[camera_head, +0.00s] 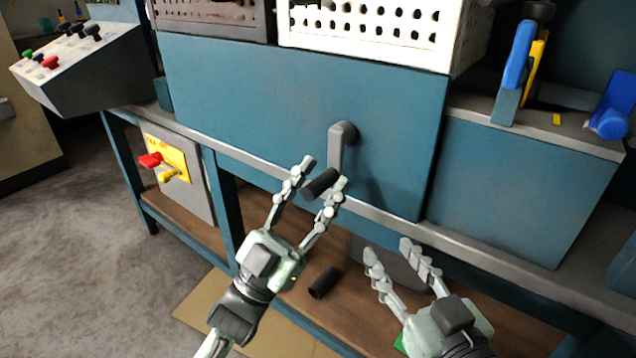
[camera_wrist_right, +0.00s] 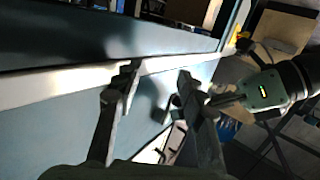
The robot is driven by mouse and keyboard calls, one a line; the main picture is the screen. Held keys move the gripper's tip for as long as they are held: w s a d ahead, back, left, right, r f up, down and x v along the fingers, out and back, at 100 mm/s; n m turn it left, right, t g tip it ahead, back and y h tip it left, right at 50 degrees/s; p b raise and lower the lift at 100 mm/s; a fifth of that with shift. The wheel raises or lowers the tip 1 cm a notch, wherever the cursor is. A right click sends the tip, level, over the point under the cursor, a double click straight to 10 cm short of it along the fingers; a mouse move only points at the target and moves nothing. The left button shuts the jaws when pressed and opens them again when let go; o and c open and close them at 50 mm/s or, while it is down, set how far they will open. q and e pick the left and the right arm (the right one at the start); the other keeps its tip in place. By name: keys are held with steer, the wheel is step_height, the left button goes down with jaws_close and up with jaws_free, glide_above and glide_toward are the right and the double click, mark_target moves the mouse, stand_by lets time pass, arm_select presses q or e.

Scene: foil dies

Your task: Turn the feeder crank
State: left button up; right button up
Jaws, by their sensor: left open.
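The feeder crank (camera_head: 342,145) is a grey arm on the front of the blue feeder box, pointing down, with a dark cylindrical handle (camera_head: 320,184) at its lower end. My left gripper (camera_head: 325,171) is open, with its two fingers on either side of the handle. I cannot tell whether they touch it. My right gripper (camera_head: 388,248) is open and empty, lower and to the right of the crank, in front of the bench edge. Its open fingers also show in the right wrist view (camera_wrist_right: 156,82), with my left gripper at the right there.
A white perforated crate (camera_head: 365,42) and a brown one (camera_head: 212,18) stand on the box. A control panel (camera_head: 80,62) is at the left, above a yellow plate with a red switch (camera_head: 150,160). A black cylinder (camera_head: 323,282) lies on the lower shelf.

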arm_select(q)
steer(key=shift+c, duration=0.5)
jaws_close()
